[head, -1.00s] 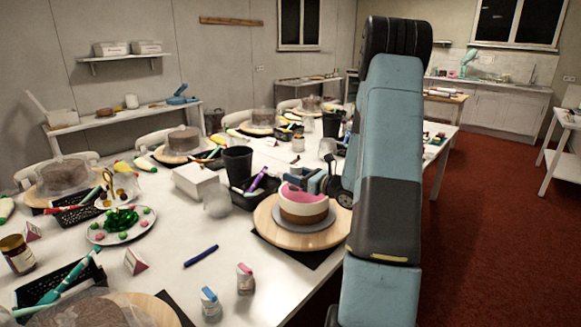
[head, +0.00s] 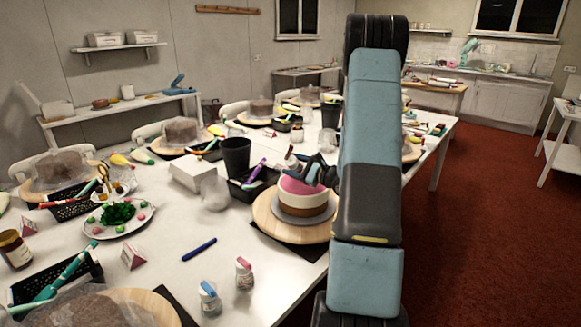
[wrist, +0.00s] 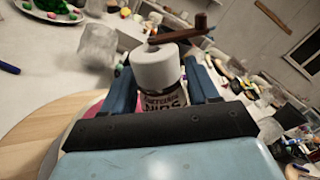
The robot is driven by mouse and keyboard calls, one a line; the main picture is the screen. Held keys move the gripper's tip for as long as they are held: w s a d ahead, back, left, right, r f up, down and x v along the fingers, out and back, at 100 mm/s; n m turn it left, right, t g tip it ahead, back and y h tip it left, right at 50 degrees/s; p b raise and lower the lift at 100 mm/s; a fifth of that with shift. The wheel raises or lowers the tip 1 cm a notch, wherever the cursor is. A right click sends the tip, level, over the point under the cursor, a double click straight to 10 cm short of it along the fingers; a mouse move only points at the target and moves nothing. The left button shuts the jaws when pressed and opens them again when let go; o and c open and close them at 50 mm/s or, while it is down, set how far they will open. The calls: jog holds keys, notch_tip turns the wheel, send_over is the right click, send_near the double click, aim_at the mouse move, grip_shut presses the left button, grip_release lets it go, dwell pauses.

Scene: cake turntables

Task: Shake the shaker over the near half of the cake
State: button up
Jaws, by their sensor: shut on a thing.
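The cake (head: 303,196), with a pink top, a white band and a brown base, sits on a round wooden turntable (head: 268,222) in the head view. My gripper (head: 312,170) is low over the cake's upper right, hiding part of its top. In the wrist view, my gripper (wrist: 160,85) is shut on the shaker (wrist: 156,68), a jar with a white cap and a dark printed label. A blue finger lies on each side of it. A bit of pink cake top shows below the shaker. I cannot tell how far the shaker is tilted.
A black cup (head: 236,156), a white box (head: 191,174) and a black basket (head: 243,192) of tools stand left of the turntable.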

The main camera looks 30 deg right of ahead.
jog(key=n, duration=0.4)
jog(key=shift+w+d+f, duration=0.2)
jog(key=shift+d+f, duration=0.1)
jog(key=shift+d, duration=0.05)
jog(key=n, duration=0.4)
jog(key=shift+w+d+f, duration=0.1)
jog(key=shift+d+f, duration=0.05)
jog(key=shift+d, duration=0.1)
jog(key=n, duration=0.5)
jog(key=shift+f, duration=0.1)
jog(key=shift+a+n, duration=0.2)
jog(key=shift+n, duration=0.9)
jog(key=shift+d+r, duration=0.55)
jog(key=shift+d, duration=0.1)
jog(key=shift+r+n, duration=0.1)
jog(key=shift+n, duration=0.4)
